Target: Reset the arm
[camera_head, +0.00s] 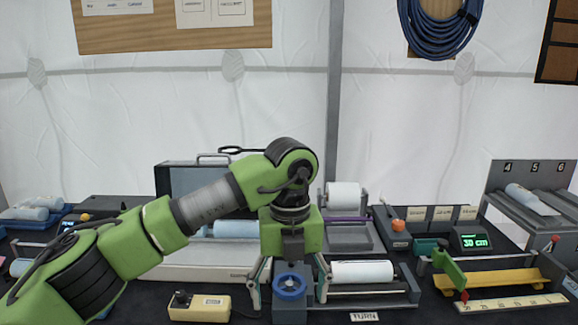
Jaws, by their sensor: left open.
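My left arm, green and black, comes in from the left across the front of the bench. Its gripper (290,305) points down with its fingers spread on either side of a blue hand wheel (290,286) on a dark block. The fingers look apart from the wheel, though their tips are close to the block. The wheel belongs to a roller device with a white roll (362,272) and a "TURN" label in front. My right gripper is not in view.
A beige switch box (199,307) lies left of the wheel. To the right stand a green display reading 30 cm (474,241), a yellow tray (487,281) and a numbered rack (530,195). A grey case (180,180) stands behind my arm.

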